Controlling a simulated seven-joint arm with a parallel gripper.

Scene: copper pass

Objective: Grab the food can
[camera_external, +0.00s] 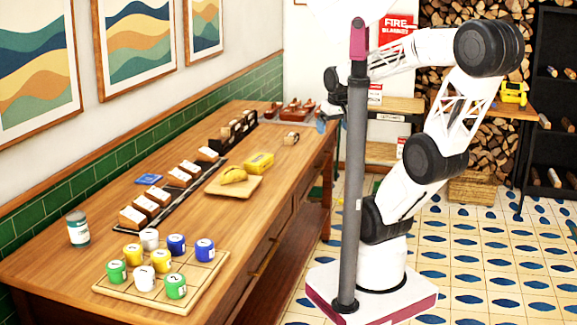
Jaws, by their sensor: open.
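A teal can with a pale label (78,229) stands upright on the wooden table at the near left, close to the green tiled wall. It is the most can-like thing in view, but its label is too small to read. My gripper (331,108) is open above the far right end of the table, partly hidden by the grey pole. It is far from the can, and nothing shows in it.
A wooden board (185,300) with several numbered green, white, yellow and blue jars lies right of the can. A dark rack (170,205) of tagged blocks runs along the table. A smaller board (246,191) holds yellow items. A blue tile (149,179) lies near the wall.

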